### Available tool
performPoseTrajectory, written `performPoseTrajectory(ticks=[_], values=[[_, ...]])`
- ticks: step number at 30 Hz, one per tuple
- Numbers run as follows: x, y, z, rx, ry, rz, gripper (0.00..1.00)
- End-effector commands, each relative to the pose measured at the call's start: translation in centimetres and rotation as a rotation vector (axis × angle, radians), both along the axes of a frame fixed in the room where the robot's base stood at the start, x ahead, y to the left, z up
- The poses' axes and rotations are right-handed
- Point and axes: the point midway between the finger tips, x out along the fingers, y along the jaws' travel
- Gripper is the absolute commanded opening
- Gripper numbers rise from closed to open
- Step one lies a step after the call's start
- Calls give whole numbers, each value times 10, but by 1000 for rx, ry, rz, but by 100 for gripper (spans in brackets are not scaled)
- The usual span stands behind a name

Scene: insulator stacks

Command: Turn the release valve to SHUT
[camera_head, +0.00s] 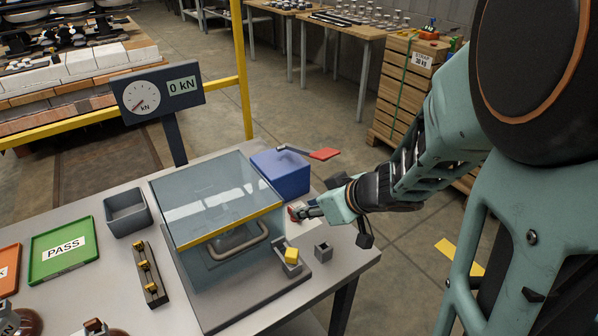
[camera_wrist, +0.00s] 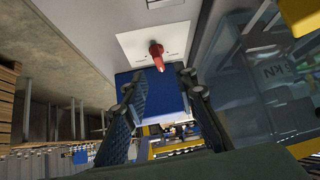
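The release valve shows in the wrist view as a red handle (camera_wrist: 156,52) standing out from a white plate (camera_wrist: 128,42). The plate's markings are too small to read. In the head view the valve's red handle (camera_head: 294,209) is at the table's right side, partly hidden by my gripper (camera_head: 306,212). In the wrist view my gripper (camera_wrist: 160,78) is open, with one finger on each side. The red handle lies just beyond the fingertips, roughly centred between them. I cannot tell whether either finger touches it.
A blue box (camera_head: 281,176) with a red-ended lever (camera_head: 324,154) stands behind the valve. A clear-walled case (camera_head: 215,205) with a yellow edge is to the left. A gauge panel (camera_head: 160,93) reads 0 kN.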

Motion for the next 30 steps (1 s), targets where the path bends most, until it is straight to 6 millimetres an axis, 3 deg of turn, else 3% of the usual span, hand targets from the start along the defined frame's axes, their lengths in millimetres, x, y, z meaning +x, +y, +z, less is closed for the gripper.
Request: performPoseTrajectory(ticks=[1,7,21,28,30], values=[[5,5,-13,-2,0,3,26],[22,20,-33,-2,-1,2,26],[30,26,-39,-1,-2,-1,26],[30,26,-39,-1,-2,-1,2],[30,26,-39,-1,-2,-1,0]])
